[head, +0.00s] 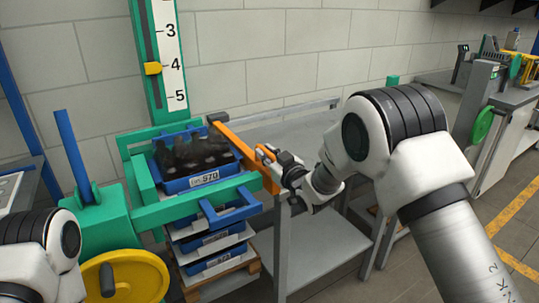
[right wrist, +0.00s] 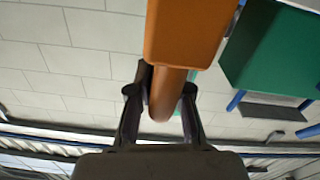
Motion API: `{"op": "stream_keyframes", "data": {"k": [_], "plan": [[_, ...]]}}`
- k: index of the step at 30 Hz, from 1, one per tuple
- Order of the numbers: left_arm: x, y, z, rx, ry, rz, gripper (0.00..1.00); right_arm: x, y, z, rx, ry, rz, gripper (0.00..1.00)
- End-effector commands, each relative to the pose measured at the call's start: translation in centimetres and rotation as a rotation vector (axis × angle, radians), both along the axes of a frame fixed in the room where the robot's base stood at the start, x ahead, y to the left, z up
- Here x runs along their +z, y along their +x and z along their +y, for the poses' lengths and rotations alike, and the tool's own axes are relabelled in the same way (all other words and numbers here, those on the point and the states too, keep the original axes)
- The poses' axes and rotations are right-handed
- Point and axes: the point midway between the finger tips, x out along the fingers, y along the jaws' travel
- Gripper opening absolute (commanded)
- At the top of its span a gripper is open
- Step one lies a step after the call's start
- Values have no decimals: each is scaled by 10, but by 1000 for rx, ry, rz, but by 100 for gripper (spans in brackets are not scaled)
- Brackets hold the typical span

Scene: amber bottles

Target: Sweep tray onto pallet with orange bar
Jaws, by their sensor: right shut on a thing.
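A blue tray (head: 175,187) full of dark bottles (head: 195,152) sits inside a green frame, above a stack of blue trays (head: 211,264) on a wooden pallet (head: 250,269). The orange bar (head: 238,147) runs along the tray's right side; I cannot tell whether it touches the tray. My right gripper (head: 272,166) is shut on the bar's handle. In the right wrist view, the gripper (right wrist: 160,100) has a finger on each side of the rounded orange handle (right wrist: 171,88), below the bar's wide part (right wrist: 185,30). My left gripper is out of view.
A green post with a numbered scale (head: 164,50) stands behind the tray. A yellow wheel (head: 130,277) and green housing (head: 105,220) are at lower left. A grey table (head: 290,137) stands behind my right arm. Floor shows at the right.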

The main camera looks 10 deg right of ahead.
Motion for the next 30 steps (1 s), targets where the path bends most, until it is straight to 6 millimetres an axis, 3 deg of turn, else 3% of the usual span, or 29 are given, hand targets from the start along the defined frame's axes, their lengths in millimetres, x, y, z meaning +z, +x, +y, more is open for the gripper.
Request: {"op": "stream_keyframes", "data": {"k": [7, 8, 9, 20, 23, 30], "plan": [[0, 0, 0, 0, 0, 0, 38, -2, -1, 3, 6, -5, 2, 0], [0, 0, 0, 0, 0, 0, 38, -2, -1, 3, 6, -5, 2, 29], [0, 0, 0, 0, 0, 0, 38, -2, -1, 2, 6, -4, 2, 43], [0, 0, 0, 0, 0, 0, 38, -1, -4, 0, 4, -3, 2, 43], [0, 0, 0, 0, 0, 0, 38, -1, -16, -5, 2, -3, 3, 43], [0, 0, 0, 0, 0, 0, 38, -1, -73, -24, 4, -3, 4, 43]]}}
